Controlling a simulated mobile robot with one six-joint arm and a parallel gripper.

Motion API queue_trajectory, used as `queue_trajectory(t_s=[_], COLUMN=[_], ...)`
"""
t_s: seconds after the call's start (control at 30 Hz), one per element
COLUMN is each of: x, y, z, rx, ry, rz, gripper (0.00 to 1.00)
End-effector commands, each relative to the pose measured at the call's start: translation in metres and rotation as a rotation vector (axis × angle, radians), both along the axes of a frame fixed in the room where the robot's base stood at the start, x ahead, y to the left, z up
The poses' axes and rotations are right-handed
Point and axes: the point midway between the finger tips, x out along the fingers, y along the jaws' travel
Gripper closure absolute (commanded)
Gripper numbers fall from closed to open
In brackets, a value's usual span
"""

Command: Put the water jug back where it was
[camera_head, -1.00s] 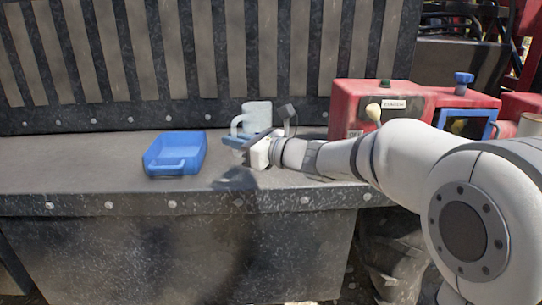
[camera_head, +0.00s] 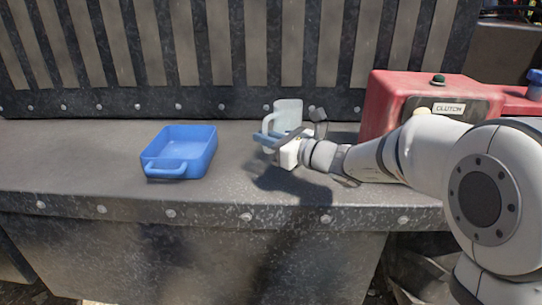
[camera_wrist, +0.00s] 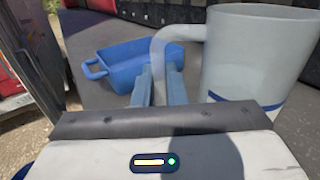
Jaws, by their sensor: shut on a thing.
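The water jug (camera_head: 288,115) is a pale, translucent jug with a handle on its left side. In the wrist view the jug (camera_wrist: 258,55) stands upright at the right with a blue band low on its body. My gripper (camera_head: 266,139) is at the jug's handle, in front of the body. In the wrist view the blue fingers of my gripper (camera_wrist: 160,84) are closed around the lower part of the handle. Whether the jug's base touches the ledge is hidden behind the gripper.
A blue tray (camera_head: 180,172) with a handle sits on the grey metal ledge (camera_head: 80,160), left of the jug; it also shows in the wrist view (camera_wrist: 124,73). A slatted wall rises behind. The ledge between tray and jug is clear.

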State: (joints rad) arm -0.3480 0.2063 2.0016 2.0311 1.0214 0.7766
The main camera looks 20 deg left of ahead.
Motion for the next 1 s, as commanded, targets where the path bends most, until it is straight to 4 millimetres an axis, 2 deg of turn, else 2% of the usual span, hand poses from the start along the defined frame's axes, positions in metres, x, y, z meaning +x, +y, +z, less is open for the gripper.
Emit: queue_trajectory(t_s=[0.4, 0.8, 0.83, 1.0], x=[0.000, 0.001, 0.001, 0.001], y=[0.000, -0.001, -0.001, -0.001], z=[-0.045, -0.051, -0.050, -0.049], rx=[0.001, 0.000, -0.001, -0.001], ry=[0.000, -0.003, -0.002, -0.002], rz=[-0.001, -0.001, -0.002, -0.002], gripper=[1.00, 1.00, 0.86, 0.72])
